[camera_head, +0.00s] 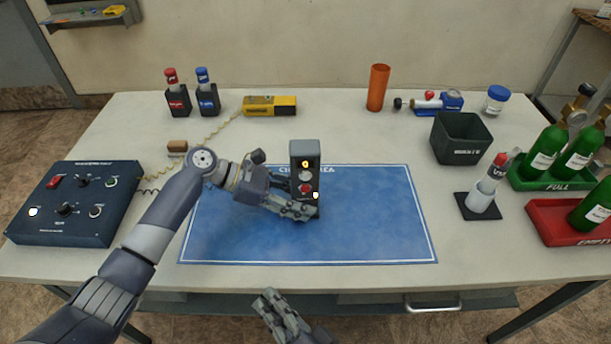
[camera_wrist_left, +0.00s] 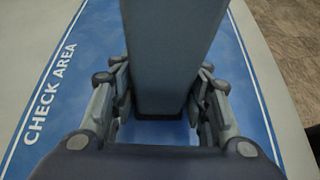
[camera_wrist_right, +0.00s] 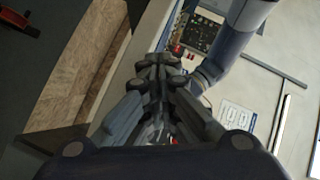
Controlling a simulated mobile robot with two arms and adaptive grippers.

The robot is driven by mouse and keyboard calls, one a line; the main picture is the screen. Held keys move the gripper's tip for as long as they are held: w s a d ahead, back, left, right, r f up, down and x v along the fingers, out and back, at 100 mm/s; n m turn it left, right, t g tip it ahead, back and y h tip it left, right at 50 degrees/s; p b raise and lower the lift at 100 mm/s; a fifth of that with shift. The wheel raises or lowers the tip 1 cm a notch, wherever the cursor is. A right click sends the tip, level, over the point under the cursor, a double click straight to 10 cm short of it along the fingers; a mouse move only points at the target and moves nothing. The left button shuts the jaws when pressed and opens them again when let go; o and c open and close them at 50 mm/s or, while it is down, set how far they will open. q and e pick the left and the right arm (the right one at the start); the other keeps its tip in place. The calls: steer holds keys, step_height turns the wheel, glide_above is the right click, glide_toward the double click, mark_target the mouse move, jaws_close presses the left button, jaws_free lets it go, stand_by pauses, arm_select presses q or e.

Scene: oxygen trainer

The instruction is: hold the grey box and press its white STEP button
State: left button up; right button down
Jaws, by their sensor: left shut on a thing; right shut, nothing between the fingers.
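The grey box (camera_head: 304,149) stands upright over the blue check-area mat (camera_head: 370,220). Its dark front panel shows a lit amber display, a red button and small pale spots lower down; I cannot tell which of these is the white STEP button. My left gripper (camera_head: 300,207) is shut on the grey box near its lower end. In the left wrist view the box (camera_wrist_left: 165,60) fills the space between the fingers. My right gripper (camera_head: 270,303) is shut and empty, in front of the table's front edge and apart from the box. Its closed fingers show in the right wrist view (camera_wrist_right: 157,75).
A dark blue control panel (camera_head: 75,190) lies at the left. Red and blue bottles, a yellow device (camera_head: 270,106) and an orange cup (camera_head: 378,87) stand at the back. A dark bin (camera_head: 460,138) and green and red bottle trays are at the right. The mat's right half is clear.

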mark_target(305, 177)
steer(key=w+d+r+n+t+y, duration=0.1)
steer(key=w+d+r+n+y, duration=0.1)
steer(key=r+n, duration=0.4)
steer(key=w+d+r+n+t+y, duration=0.1)
steer(key=w+d+r+n+y, duration=0.2)
steer(key=n, duration=1)
steer(key=shift+w+d+r+n+t, duration=0.4)
steer(key=shift+w+d+r, duration=0.75)
steer(key=shift+r, duration=0.95)
steer(key=shift+d, duration=0.1)
steer(key=w, duration=0.8)
steer(key=shift+w+a, duration=0.2)
steer(key=shift+w, duration=0.1)
steer(key=shift+w, duration=0.15)
steer(key=shift+w, duration=0.25)
